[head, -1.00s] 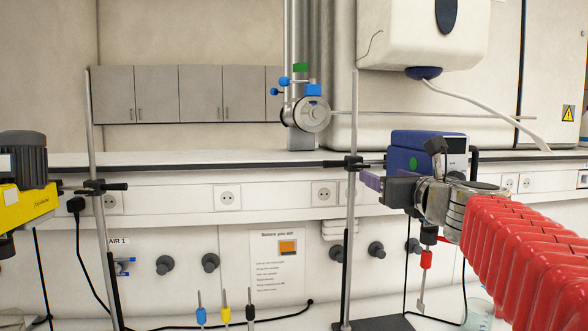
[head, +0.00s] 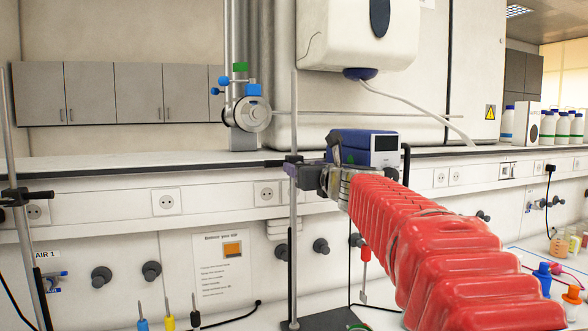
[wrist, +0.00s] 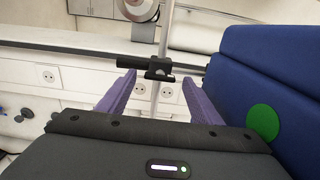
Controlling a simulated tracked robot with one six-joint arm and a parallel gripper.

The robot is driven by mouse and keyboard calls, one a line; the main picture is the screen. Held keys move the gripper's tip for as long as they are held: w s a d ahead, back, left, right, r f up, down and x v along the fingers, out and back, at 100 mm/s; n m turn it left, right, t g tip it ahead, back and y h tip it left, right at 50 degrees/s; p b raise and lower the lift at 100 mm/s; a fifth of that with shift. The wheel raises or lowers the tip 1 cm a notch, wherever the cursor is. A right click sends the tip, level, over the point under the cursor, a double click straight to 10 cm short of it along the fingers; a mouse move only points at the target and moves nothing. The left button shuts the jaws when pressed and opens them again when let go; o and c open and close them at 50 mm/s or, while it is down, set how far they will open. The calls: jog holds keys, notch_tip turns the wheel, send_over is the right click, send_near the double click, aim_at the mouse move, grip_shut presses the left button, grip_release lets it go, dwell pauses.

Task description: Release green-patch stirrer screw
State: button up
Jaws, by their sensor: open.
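The blue stirrer (head: 362,138) stands behind my arm in the head view, a small dark screen on its front. In the wrist view its blue side fills the right, with the round green patch (wrist: 263,122). A black clamp with a screw knob (wrist: 158,68) sits on the upright stand rod (wrist: 164,35), ahead of my fingertips. My gripper (wrist: 159,80) is open and empty, its purple fingers either side of the rod's line in the wrist view. I cannot tell whether they touch the clamp. In the head view my gripper (head: 288,170) is beside the rod, partly overlapping the clamp.
A second stand (head: 17,195) is at the far left. A red-handled stirrer shaft (head: 365,257) hangs below my arm. Blue, yellow and black tools (head: 168,318) stand at lower left. Several bottles (head: 545,128) and jars (head: 560,245) stand at right. A wall ledge runs behind.

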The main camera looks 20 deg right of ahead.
jog(key=shift+w, duration=0.3)
jog(key=shift+c, duration=0.2)
